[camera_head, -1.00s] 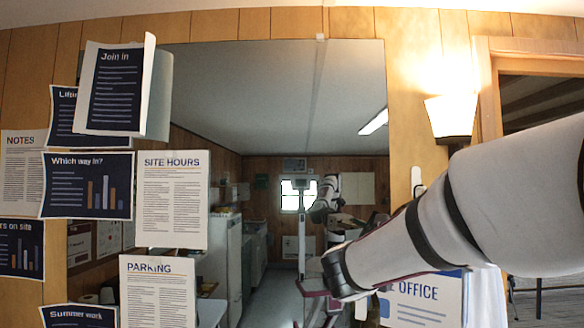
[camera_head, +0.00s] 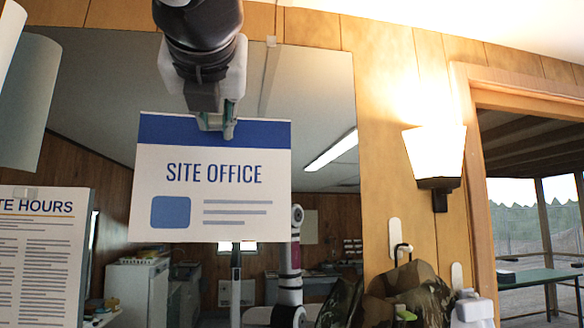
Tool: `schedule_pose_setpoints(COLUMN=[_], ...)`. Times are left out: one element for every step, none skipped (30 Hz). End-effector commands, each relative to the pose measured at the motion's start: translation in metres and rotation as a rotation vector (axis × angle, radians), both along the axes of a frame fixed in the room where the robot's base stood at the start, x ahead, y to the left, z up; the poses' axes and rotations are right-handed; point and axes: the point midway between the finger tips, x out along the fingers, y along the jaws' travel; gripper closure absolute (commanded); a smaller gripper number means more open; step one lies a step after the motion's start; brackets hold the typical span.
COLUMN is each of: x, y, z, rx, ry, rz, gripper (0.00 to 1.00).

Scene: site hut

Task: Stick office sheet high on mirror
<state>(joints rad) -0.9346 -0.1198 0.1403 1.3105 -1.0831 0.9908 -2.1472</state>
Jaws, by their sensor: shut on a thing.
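The office sheet (camera_head: 212,200) is white with a dark blue band along its top and the words "SITE OFFICE". My gripper (camera_head: 229,125) comes down from above and is shut on the middle of its top edge. The sheet hangs nearly upright and flat in front of the upper part of the mirror (camera_head: 310,110). I cannot tell whether it touches the glass. The mirror shows a reflected room, with part of my own body in it; the sheet hides some of it.
A "SITE HOURS" sheet (camera_head: 40,255) hangs at the lower left, and a curled paper (camera_head: 28,100) sticks out above it. A lit wall lamp (camera_head: 435,160) is right of the mirror. Hooks hold a camouflage garment (camera_head: 405,295) below. A door opening (camera_head: 535,190) is at the far right.

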Motion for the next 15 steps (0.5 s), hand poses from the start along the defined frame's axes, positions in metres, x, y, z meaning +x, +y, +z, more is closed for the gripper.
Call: schedule_pose_setpoints(x=[-0.003,-0.003,-0.001,0.000,0.002,0.005,0.008,0.010,0.014,0.016,0.019,0.023,0.025,0.028,0.032], y=[0.001,0.001,0.001,0.002,0.002,0.003,0.003,0.004,0.005,0.006,0.006,0.007,0.008,0.008,0.009], z=[0.002,0.003,0.003,0.003,0.003,0.002,0.002,0.002,0.002,0.001,0.001,0.001,0.001,0.001,0.001], rx=[0.000,0.000,0.000,0.000,-0.001,-0.001,-0.001,-0.002,-0.001,-0.001,-0.001,0.000,0.000,0.000,-0.001], ry=[0.000,0.000,0.000,0.000,0.000,0.000,0.001,0.001,0.001,0.001,0.001,0.001,0.001,0.001,0.001], rz=[0.007,0.009,0.010,0.010,0.009,0.009,0.009,0.009,0.009,0.009,0.009,0.009,0.009,0.009,0.008], gripper=[1.00,1.00,1.00,1.00,1.00,1.00,1.00,1.00,1.00,1.00,1.00,1.00,1.00,1.00,1.00])
